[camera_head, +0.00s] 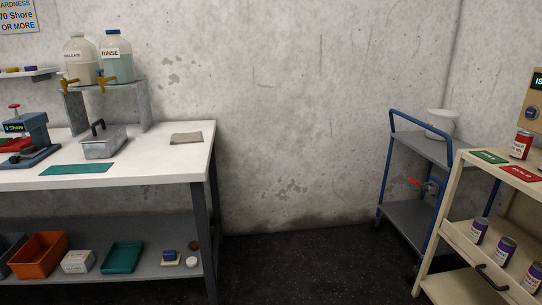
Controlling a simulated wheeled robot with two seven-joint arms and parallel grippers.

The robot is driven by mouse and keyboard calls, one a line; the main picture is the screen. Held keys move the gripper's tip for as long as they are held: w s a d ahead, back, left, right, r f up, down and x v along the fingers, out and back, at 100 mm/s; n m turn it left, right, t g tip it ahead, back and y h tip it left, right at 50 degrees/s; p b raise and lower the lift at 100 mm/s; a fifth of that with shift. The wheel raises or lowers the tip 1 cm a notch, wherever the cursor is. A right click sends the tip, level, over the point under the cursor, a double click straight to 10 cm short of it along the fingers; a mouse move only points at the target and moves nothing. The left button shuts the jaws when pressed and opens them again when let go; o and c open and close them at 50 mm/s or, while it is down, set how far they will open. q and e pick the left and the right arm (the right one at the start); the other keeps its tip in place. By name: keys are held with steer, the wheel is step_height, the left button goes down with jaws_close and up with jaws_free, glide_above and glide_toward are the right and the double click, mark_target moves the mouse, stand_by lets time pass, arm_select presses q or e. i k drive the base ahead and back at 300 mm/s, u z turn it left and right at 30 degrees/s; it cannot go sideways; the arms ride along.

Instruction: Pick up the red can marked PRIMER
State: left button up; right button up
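A red can (521,144) with a white label stands upright on the top of a cream cart (450,232) at the right edge of the view. The print on its label is too small for me to read with certainty. The can stands beside a green mat (489,157) and a red mat (520,173) on that top. Neither of my grippers shows in the head view.
Purple cans (504,250) stand on the cart's lower shelf. A blue-framed trolley (412,140) with a white bucket (440,124) stands behind it. A white workbench (180,163) fills the left. The dark floor (300,265) between is clear.

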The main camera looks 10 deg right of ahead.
mark_target(521, 147)
steer(key=z, duration=0.3)
steer(key=i, duration=2.2)
steer(key=z, duration=1)
